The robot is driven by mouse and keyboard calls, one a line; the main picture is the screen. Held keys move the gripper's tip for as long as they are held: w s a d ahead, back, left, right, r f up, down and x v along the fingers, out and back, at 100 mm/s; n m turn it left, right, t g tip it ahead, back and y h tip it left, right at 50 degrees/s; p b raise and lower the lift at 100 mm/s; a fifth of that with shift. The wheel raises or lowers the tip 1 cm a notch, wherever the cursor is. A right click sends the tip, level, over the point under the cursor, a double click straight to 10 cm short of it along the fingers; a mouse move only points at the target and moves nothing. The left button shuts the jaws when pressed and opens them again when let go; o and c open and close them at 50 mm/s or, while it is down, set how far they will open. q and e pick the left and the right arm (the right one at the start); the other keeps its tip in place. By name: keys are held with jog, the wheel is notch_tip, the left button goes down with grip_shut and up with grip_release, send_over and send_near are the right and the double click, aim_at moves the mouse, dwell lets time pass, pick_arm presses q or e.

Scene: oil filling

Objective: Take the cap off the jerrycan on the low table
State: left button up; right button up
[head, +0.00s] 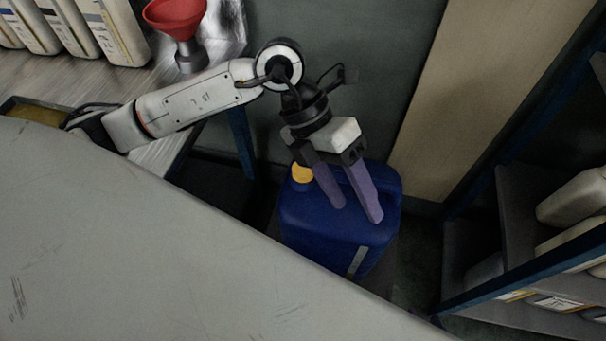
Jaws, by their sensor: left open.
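My left gripper (354,212) reaches in from the left and points down over the top of the jerrycan, to the right of the cap. Its two purple fingers are apart with nothing seen between them. Whether the fingertips touch the jerrycan I cannot tell. My right gripper does not show.
A large grey surface (120,240) fills the lower left. A workbench (70,90) at the upper left holds a red funnel (175,18) and several white containers (118,30). Shelves (520,215) with containers stand at the right. A wall is close behind the jerrycan.

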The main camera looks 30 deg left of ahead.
aim_at(302, 169)
pick_arm(q)
jog(key=w+a+f+t+y, duration=0.1)
jog(key=w+a+y, duration=0.1)
jog(key=a, duration=0.2)
jog(key=w+a+f+n+t+y+b, duration=0.1)
jog(key=w+a+f+y, duration=0.1)
jog(key=a, duration=0.3)
jog(key=w+a+f+y, duration=0.1)
jog(key=w+a+y, duration=0.1)
jog(key=a, duration=0.3)
jog(key=shift+w+a+f+t+y, duration=0.15)
jog(key=shift+w+a+t+y, duration=0.1)
jog(key=shift+w+t+y, duration=0.2)
jog(key=shift+w+d+f+b, duration=0.1)
jog(key=shift+w+d+f, duration=0.1)
jog(key=shift+f, duration=0.8)
jog(key=shift+w+d+f+b, duration=0.1)
jog(key=shift+w+f, duration=0.15)
jog(key=shift+f, duration=0.8)
jog(key=shift+w+d+f+b, duration=0.1)
jog(key=shift+w+f, duration=0.1)
jog(key=shift+f, duration=0.8)
jog(key=shift+c, duration=0.3)
jog(key=c, duration=1.1)
